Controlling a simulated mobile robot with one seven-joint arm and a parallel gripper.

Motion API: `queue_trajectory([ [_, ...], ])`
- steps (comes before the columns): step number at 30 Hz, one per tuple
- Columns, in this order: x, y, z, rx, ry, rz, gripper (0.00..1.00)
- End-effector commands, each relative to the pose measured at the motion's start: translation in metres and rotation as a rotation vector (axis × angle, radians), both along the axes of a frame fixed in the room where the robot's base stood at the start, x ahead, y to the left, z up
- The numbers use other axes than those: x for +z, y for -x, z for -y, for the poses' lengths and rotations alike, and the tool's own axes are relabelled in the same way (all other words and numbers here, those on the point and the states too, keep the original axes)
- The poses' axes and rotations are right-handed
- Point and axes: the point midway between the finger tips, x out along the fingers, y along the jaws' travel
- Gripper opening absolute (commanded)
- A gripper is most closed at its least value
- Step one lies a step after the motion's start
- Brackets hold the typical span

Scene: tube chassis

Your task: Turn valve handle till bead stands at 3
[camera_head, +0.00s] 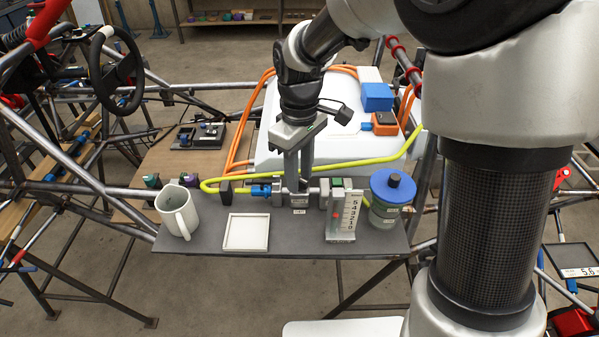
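My gripper (298,187) points straight down over the valve (299,200) in the middle of the grey shelf. Its fingertips are at the top of the valve, where the handle would be. The handle is hidden by the fingers, and I cannot tell whether they grip it. The flow gauge (346,207) stands upright to the right of the valve, with numbers 5 at the top down to 0. A small red spot, seemingly the bead (337,214), shows left of the numbers, in the lower-middle part of the scale. It is too small to read exactly.
A white mug (179,213) and a square white tray (246,232) stand left on the grey shelf (285,246). A blue-lidded jar (390,197) stands right of the gauge. A yellow hose (330,163) loops behind the valve. Steel chassis tubes surround the shelf.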

Motion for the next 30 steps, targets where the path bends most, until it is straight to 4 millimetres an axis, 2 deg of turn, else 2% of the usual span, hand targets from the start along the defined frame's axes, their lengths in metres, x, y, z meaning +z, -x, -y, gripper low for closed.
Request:
queue_trajectory([
  [1,0.0001,0.0000,0.0000,0.000,0.000,0.000,0.21],
  [5,0.0002,-0.0001,0.0001,0.000,0.000,0.000,0.00],
  [15,0.0008,0.0000,-0.0001,-0.111,0.000,0.000,0.00],
  [22,0.0006,-0.0002,-0.0001,-0.112,0.000,0.000,0.00],
  [23,0.0006,-0.0002,-0.0001,-0.112,0.000,0.000,0.17],
  [25,0.0006,-0.0002,-0.0001,-0.112,0.000,0.000,0.29],
  [30,0.0005,-0.0002,-0.0001,-0.112,0.000,0.000,0.31],
])
